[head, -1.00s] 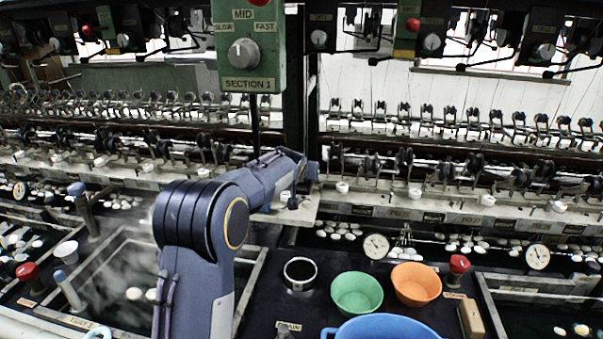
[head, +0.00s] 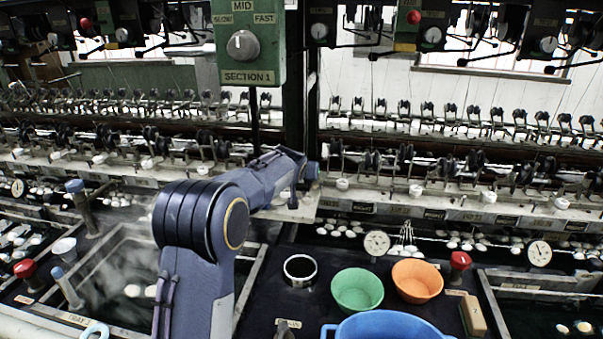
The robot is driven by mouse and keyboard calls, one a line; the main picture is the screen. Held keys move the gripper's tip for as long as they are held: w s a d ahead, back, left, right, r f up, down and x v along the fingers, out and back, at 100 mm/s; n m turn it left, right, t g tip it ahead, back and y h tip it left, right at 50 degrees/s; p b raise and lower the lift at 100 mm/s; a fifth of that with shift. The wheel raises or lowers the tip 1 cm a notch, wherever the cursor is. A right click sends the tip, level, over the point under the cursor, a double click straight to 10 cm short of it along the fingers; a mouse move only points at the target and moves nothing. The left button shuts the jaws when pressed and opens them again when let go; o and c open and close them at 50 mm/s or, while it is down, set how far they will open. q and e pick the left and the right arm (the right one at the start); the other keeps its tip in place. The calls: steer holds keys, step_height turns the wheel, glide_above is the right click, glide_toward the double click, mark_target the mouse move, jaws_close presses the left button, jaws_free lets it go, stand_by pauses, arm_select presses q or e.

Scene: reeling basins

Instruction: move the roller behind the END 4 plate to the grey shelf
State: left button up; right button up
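Black rollers sit in a long row on the reeling frame, several of them right of the centre post, such as one roller (head: 405,153). Small plates (head: 434,215) line the rail below them; their lettering is too small to read, so I cannot tell which is END 4. A pale grey ledge (head: 300,211) shows below my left wrist; I cannot tell whether it is the grey shelf. My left arm rises from the bottom and bends right, its wrist end in front of the frame. My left gripper (head: 293,199) is small and mostly hidden there. My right gripper is out of view.
A green bowl (head: 357,290), an orange bowl (head: 417,281), a blue basin (head: 388,327) and a dark-filled cup (head: 300,271) stand on the black counter. Steaming water basins lie left and right. A green SECTION 1 control box (head: 248,45) hangs above my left wrist.

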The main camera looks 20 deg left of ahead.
arm_select(q)
steer(key=o, duration=1.1)
steer(key=shift+r, duration=0.1)
steer(key=shift+r+p, duration=2.75)
steer(key=shift+r, duration=1.25)
